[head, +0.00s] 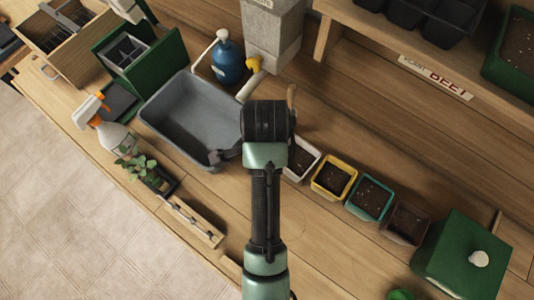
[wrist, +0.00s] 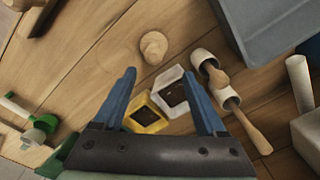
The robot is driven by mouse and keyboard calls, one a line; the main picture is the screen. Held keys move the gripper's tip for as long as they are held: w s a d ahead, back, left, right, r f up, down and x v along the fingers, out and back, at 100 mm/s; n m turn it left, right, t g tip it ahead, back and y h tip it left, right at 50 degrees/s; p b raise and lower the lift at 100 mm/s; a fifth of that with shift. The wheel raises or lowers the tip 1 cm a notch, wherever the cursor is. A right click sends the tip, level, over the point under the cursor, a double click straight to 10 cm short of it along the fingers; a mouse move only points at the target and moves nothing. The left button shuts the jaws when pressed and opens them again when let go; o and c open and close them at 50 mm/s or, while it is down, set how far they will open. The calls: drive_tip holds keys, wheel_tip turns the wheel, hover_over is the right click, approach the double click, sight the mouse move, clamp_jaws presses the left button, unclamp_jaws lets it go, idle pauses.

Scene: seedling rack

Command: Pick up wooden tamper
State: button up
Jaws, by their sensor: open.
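A pale wooden piece with a rounded top, which looks like the wooden tamper (wrist: 153,47), stands on the bench planks in the wrist view. My gripper (wrist: 158,74) has its two blue fingers spread apart with nothing between them. The tamper appears just beyond the fingertips, roughly centred between them, and apart from them.
A white pot (wrist: 170,86) and a yellow pot (wrist: 148,114) stand close to the fingers. Two white-ended tools with wooden handles (wrist: 245,127) lie beside them. A grey tub (head: 190,118) stands left of my arm. Teal (head: 370,197) and brown (head: 406,224) pots line the right.

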drive_tip(key=f, duration=0.5)
drive_tip(key=s+f, duration=0.1)
drive_tip(key=f, duration=0.1)
drive_tip(key=shift+f, duration=0.35)
drive_tip(key=shift+w+d+f+p, duration=0.1)
drive_tip(key=shift+f+p, duration=0.05)
drive_tip(key=shift+f, duration=1.25)
drive_tip(key=shift+w+f+p, duration=0.1)
drive_tip(key=shift+f+p, duration=0.05)
drive_tip(key=shift+f, duration=1.25)
clamp_jaws()
